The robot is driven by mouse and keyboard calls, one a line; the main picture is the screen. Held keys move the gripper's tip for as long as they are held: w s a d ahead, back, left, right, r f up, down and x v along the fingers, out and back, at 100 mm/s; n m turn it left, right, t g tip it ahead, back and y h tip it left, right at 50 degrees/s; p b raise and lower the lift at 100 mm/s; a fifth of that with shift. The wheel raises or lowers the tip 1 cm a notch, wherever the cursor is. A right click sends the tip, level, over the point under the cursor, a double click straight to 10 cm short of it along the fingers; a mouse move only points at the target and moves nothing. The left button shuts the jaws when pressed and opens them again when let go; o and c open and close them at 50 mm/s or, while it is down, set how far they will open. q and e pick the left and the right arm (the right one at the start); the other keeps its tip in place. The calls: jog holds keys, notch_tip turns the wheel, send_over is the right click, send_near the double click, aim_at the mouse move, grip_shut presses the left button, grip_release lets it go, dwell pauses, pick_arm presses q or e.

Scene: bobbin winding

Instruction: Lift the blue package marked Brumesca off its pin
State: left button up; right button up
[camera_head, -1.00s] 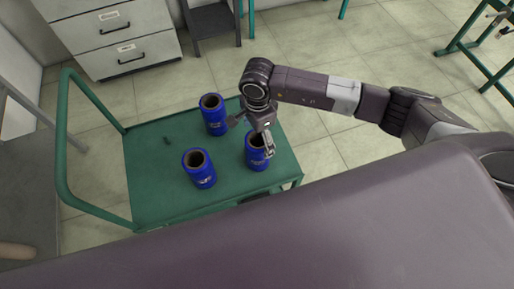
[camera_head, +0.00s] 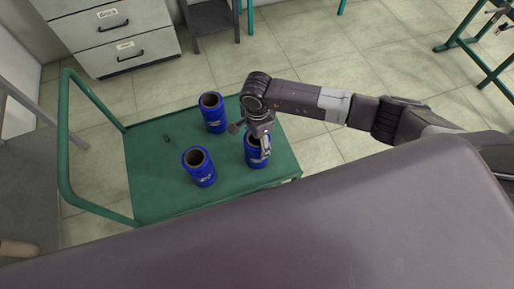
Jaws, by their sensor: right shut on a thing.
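Three blue packages with brown hollow cores stand upright on a green cart (camera_head: 150,195). One blue package (camera_head: 212,114) is at the back, one (camera_head: 199,168) at the front middle, and one (camera_head: 256,156) at the right. My right gripper (camera_head: 264,150) comes down over the right package and is shut on its near right side wall. The right package's top is partly hidden by the gripper. The white marking on the packages is too small to read, so I cannot tell which says Brumesca. The pins are not visible inside the packages. My left gripper is not in view.
A small dark peg (camera_head: 166,139) stands on the cart's left part, with bare surface around it. The cart's green handle (camera_head: 64,150) rises at the left. A grey drawer cabinet (camera_head: 115,38) stands behind. Green-legged stands (camera_head: 470,40) are at the far right.

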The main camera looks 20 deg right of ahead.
jog(key=c, duration=0.6)
jog(key=shift+r, duration=0.15)
jog(key=shift+r+b, duration=1.75)
jog(key=shift+r, duration=8.15)
